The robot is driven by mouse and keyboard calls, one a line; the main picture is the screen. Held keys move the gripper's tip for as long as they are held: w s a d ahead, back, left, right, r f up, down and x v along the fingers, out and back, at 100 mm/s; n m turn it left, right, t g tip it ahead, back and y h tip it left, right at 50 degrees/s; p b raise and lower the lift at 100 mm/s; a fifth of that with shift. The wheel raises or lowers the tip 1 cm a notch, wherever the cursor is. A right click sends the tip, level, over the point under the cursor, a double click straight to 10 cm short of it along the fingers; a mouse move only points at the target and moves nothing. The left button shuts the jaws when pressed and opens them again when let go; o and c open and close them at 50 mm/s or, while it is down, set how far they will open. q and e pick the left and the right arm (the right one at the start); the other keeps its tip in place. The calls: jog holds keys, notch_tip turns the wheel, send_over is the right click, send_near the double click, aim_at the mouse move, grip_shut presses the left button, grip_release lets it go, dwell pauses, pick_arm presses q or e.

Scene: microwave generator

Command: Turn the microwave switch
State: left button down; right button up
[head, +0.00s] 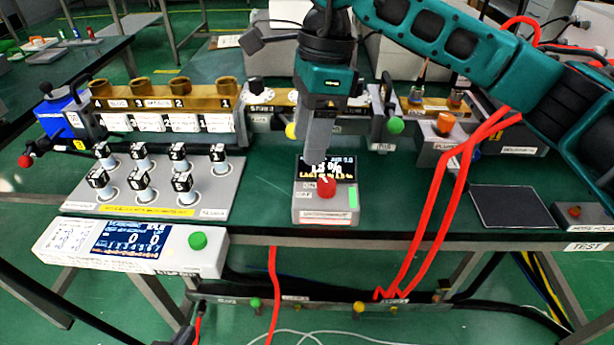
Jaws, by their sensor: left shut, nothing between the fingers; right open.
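A small grey box (323,214) with a dark display (340,170) stands near the front edge of the bench, and I take it to be the microwave unit. A red round knob (325,188) on its sloped top looks like the switch. My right gripper (317,160) comes down from above on the teal arm from the right. Its grey fingers overlap in this view and cover part of the display. The fingertips appear just behind and above the knob. I cannot tell whether they touch it. My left gripper is not in view.
A grey panel with several labelled plugs (140,183) is at left, with a white display unit (130,245) and green knob (198,241) in front. Red hoses (457,190) hang right of the box. A dark plate (510,207) lies farther right. A brass block (160,97) stands behind.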

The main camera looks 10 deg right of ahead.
aim_at(324, 183)
jog(key=w+d+r+t+h, duration=0.1)
jog(key=w+d+r+h, duration=0.1)
jog(key=d, duration=0.1)
notch_tip(324, 183, down, 13)
jog(key=shift+r+b, duration=0.1)
jog(key=shift+b, duration=0.75)
jog(key=shift+c, duration=0.2)
jog(key=c, duration=1)
